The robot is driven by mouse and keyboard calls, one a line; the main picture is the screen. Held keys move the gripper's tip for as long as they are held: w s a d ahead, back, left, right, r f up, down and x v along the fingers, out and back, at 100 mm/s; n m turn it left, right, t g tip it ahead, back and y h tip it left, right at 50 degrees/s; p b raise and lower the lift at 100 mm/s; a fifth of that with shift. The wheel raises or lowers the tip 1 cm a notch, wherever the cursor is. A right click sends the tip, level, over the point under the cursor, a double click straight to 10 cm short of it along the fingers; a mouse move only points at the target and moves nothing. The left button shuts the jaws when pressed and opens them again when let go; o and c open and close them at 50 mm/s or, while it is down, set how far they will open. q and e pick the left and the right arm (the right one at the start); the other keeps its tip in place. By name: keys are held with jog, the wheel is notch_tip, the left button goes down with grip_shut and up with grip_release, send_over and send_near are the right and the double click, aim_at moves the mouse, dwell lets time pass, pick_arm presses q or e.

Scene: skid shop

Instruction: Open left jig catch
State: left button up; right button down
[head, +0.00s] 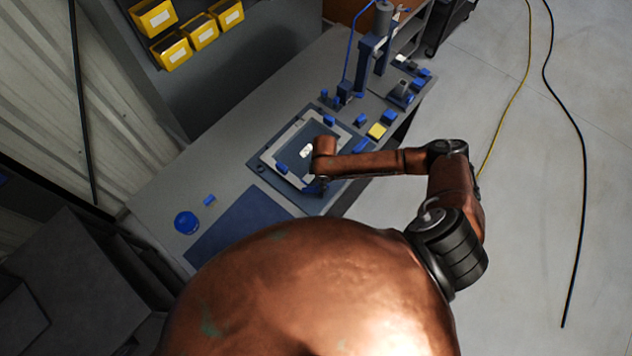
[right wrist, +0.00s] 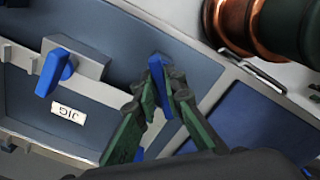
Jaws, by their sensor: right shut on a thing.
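The jig (head: 268,156) is a pale frame on a dark plate on the bench. A white label (head: 306,151) lies in it; in the right wrist view the label (right wrist: 68,113) reads JIG upside down. In the right wrist view my right gripper (right wrist: 166,75) is shut on a blue catch lever (right wrist: 157,80). Another blue catch (right wrist: 54,73) on a grey block stands apart from the fingers, beside the label. My left gripper does not show.
A blue mat (head: 240,226) and a round blue lid (head: 186,222) lie on the bench left of the jig. A press-like stand (head: 372,50), a yellow block (head: 377,131) and small blue parts stand beyond it. Yellow bins (head: 172,50) hang behind.

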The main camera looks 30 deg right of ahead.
jog(key=shift+n, duration=0.3)
jog(key=n+p, duration=0.1)
jog(key=n, duration=0.2)
jog(key=shift+r, duration=0.15)
jog(key=shift+n, duration=0.7)
